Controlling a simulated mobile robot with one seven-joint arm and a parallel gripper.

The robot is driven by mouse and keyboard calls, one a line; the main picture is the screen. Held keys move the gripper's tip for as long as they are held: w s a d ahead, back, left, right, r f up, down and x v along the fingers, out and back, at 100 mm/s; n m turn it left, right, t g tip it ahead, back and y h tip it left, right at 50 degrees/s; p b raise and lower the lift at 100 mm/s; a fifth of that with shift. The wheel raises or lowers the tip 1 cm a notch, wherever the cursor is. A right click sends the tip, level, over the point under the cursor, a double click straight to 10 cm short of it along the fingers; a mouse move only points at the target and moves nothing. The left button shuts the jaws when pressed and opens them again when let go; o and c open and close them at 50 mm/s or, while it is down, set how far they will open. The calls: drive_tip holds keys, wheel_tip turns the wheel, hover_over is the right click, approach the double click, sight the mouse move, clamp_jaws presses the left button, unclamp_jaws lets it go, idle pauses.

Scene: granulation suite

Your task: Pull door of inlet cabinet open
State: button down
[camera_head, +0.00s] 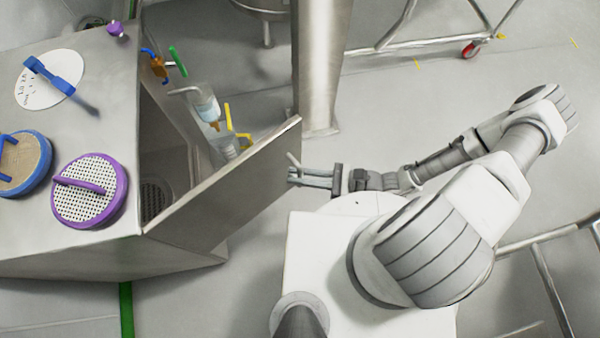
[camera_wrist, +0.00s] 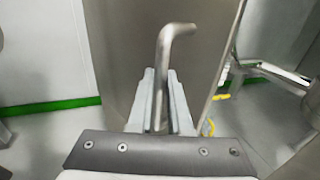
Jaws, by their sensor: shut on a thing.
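The inlet cabinet (camera_head: 95,250) is a grey metal box at the left of the head view. Its door (camera_head: 235,185) stands ajar, swung out toward my arm, so part of the dark interior shows. The door also fills the middle of the wrist view (camera_wrist: 125,40). My gripper (camera_head: 297,177) is at the outer side of the door, near its free edge. In the wrist view my gripper (camera_wrist: 161,95) is shut on a bent metal handle (camera_wrist: 164,55), whose top hooks to the right above the fingers. The lower handle is hidden between the fingers.
On the cabinet top are a purple-rimmed mesh disc (camera_head: 92,190), a blue-rimmed disc (camera_head: 22,165) and a white disc with a blue handle (camera_head: 45,85). A steel column (camera_head: 320,70) stands just behind the door's free edge. Tubular frames stand at the right; open floor lies between.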

drive_tip(key=c, duration=0.8)
unclamp_jaws()
drive_tip(key=shift+c, duration=0.2)
drive_tip(key=shift+d, duration=0.1)
drive_tip(key=s+d+b, duration=0.1)
drive_tip(key=d+b, duration=0.1)
drive_tip(key=d, duration=1.5)
drive_tip(key=shift+b, duration=0.35)
drive_tip(key=shift+d, duration=0.1)
